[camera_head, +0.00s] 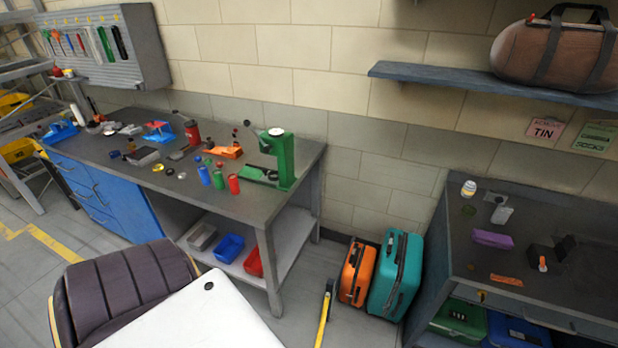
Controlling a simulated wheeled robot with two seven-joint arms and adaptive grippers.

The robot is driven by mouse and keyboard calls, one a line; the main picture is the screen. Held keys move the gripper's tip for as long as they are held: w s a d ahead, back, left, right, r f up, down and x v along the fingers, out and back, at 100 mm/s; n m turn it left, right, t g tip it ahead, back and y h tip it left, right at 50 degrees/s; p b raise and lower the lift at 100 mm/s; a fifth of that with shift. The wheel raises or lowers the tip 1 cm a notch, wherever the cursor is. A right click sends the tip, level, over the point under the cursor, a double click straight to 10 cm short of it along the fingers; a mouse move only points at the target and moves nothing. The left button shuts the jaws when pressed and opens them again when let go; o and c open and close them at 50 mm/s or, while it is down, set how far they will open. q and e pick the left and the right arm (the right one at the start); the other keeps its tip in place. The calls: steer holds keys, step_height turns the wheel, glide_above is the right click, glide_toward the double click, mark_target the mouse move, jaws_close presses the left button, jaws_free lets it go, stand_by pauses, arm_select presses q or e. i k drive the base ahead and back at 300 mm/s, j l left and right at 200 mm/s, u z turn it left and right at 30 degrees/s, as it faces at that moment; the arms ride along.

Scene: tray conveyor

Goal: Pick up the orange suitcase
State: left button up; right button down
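The orange suitcase (357,272) stands upright on the floor against the wall, in the gap between the two workbenches. A larger teal suitcase (396,275) stands close at its right side, and I cannot tell whether they touch. The orange suitcase has a dark handle strip along its edge. Neither of my grippers shows in the head view.
A long workbench (225,205) with tools stands to the left, and a grey bench (545,220) to the right. A yellow and black bar-like object (324,315) is on the floor in front of the suitcases. A dark padded chair (125,290) and a white surface (200,320) fill the lower left.

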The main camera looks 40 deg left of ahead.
mark_target(355, 279)
steer(key=k+j, duration=0.15)
steer(key=j, duration=0.2)
steer(key=k+j+u, duration=0.1)
steer(key=j, duration=0.25)
steer(key=k+j+u, duration=0.1)
steer(key=j, duration=0.3)
steer(key=k+j, duration=0.25)
steer(key=j+u, duration=0.05)
steer(key=j, duration=0.05)
